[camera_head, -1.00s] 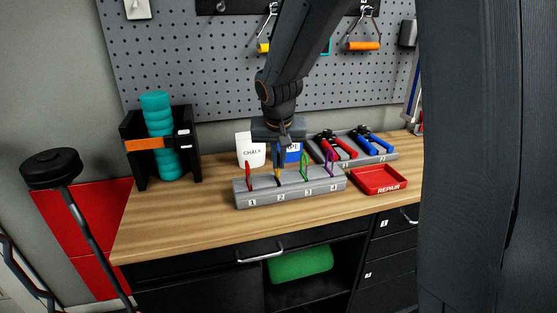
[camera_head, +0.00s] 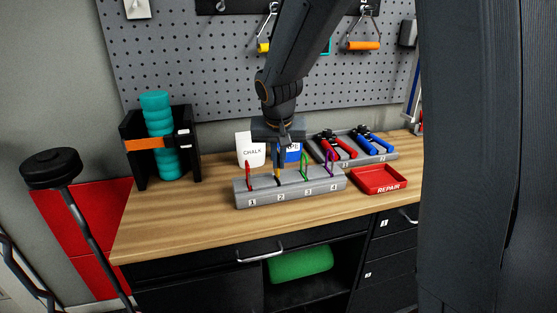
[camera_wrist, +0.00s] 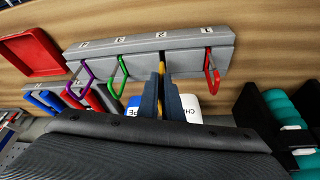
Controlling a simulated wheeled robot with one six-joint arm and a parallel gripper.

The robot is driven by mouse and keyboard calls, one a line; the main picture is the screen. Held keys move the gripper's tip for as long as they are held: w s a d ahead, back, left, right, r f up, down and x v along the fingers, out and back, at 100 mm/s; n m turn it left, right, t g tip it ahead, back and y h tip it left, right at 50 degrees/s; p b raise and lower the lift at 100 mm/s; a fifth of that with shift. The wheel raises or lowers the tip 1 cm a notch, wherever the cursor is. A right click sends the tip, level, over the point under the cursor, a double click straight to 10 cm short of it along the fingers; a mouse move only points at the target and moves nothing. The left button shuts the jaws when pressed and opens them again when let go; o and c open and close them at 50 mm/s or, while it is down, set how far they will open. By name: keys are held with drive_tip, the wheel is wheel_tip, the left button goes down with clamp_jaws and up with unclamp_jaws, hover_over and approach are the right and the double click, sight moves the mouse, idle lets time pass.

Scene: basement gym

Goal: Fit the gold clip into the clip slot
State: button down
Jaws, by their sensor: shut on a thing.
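The gold clip (camera_head: 278,174) stands at the slot marked 2 of the grey numbered block (camera_head: 290,199), between a red clip (camera_head: 248,176) at 1 and a green clip (camera_head: 305,167) at 3. A purple clip (camera_head: 331,164) stands at 4. My gripper (camera_head: 280,164) is directly above the block, shut on the gold clip. In the wrist view the fingers (camera_wrist: 164,80) close on the gold clip (camera_wrist: 162,66), mostly hidden between them. Its lower end meets the block (camera_wrist: 190,42); how deep it sits I cannot tell.
Behind the block are a white chalk container (camera_head: 250,150) and a blue one (camera_head: 292,152). A red repair tray (camera_head: 379,181) and a rack of red and blue-handled tools (camera_head: 345,148) are at right. The bench front (camera_head: 190,225) is clear.

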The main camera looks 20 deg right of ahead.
drive_tip(key=shift+f+b, duration=1.15)
drive_tip(key=shift+f, duration=0.35)
drive_tip(key=c, duration=1.9)
unclamp_jaws()
drive_tip(key=shift+o, duration=0.2)
drive_tip(key=b+v, duration=0.1)
drive_tip(key=v, duration=0.6)
drive_tip(key=shift+s+r, duration=0.2)
drive_tip(key=shift+r, duration=0.15)
drive_tip(key=shift+a, duration=0.1)
drive_tip(key=shift+n+g, duration=0.7)
drive_tip(key=shift+g, duration=0.2)
drive_tip(key=s+f, duration=0.8)
drive_tip(key=shift+s+d, duration=0.2)
drive_tip(key=shift+d, duration=0.2)
drive_tip(key=s+f+n+g+y, duration=0.1)
drive_tip(key=s+f+g, duration=0.1)
drive_tip(key=s+f, duration=0.5)
drive_tip(key=s, duration=0.4)
drive_tip(key=shift+n, duration=0.4)
